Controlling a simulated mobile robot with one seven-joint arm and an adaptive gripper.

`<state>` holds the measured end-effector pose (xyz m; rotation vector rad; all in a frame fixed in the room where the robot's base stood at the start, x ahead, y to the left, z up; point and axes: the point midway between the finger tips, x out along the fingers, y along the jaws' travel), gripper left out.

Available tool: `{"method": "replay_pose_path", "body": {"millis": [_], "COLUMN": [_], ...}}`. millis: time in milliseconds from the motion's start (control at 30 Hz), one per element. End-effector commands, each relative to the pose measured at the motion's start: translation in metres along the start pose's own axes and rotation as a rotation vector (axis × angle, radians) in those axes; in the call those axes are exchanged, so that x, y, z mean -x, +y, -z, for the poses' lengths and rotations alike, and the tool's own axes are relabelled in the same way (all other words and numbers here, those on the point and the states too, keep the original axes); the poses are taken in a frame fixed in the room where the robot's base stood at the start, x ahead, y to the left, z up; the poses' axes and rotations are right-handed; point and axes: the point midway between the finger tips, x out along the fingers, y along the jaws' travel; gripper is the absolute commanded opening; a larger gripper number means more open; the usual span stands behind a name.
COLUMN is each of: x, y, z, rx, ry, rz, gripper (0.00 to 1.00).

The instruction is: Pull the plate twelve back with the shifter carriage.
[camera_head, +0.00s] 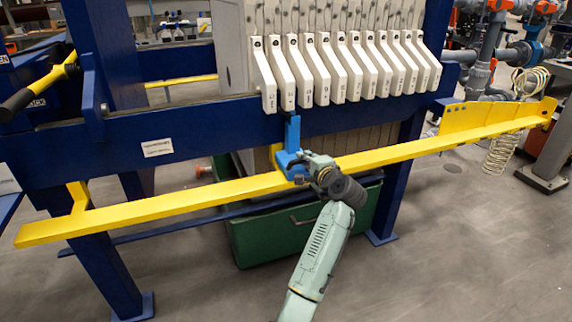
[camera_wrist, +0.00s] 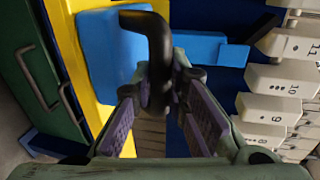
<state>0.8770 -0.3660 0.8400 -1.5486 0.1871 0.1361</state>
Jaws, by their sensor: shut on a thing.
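The blue shifter carriage (camera_head: 288,160) sits on the long yellow rail, with a blue arm rising toward the left end of the plate row. Its black handle (camera_wrist: 158,45) shows in the wrist view, bent over the blue body (camera_wrist: 108,55). My gripper (camera_wrist: 158,92) is shut on this handle; it also shows at the carriage in the head view (camera_head: 322,172). The white plate ends stand in a row, and plate eleven (camera_wrist: 290,44) is readable. A plate end beyond it (camera_wrist: 298,4) is cut by the frame; its number is not readable. Contact between carriage arm and plate is unclear.
The yellow rail (camera_head: 160,206) runs along the press front, clear to the left of the carriage. A blue beam (camera_head: 210,130) lies behind it. A green bin (camera_head: 262,240) stands below.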

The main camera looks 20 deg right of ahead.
Motion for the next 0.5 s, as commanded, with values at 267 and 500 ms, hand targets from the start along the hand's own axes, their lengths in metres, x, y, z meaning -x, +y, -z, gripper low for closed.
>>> {"method": "replay_pose_path", "body": {"millis": [267,500], "x": [0.0,-0.001], "y": [0.0,0.0], "z": [0.018,0.018], "rx": [0.0,0.0], "ry": [0.002,0.001], "rz": [-0.001,-0.001], "gripper": [0.0,0.0]}}
